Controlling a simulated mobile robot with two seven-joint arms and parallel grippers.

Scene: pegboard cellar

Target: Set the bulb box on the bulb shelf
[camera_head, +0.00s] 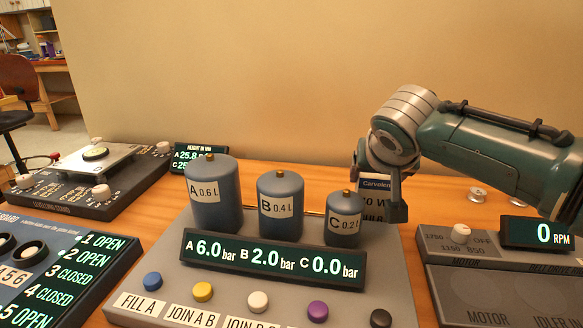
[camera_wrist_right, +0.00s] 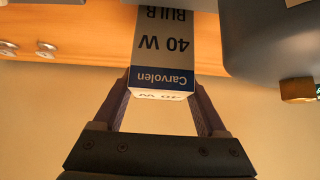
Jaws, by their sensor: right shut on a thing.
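The bulb box (camera_head: 374,184) is a small white box with a blue band reading "Carvolen" and "40 W". It stands behind tank C in the head view, its lower part hidden. It shows large and upside down in the right wrist view (camera_wrist_right: 165,50). My right gripper (camera_head: 380,197) has its fingers on either side of the box's top end, shut on it; the fingers also show in the wrist view (camera_wrist_right: 163,92). Whether the box touches the table is unclear. I see no bulb shelf in either view. My left gripper is out of view.
A grey panel with three blue tanks (camera_head: 212,195) and coloured buttons stands directly in front of the box. A motor panel (camera_head: 490,290) with a "0 RPM" display is at right. Small metal spools (camera_head: 477,194) lie on the wooden table. A plain wall is behind.

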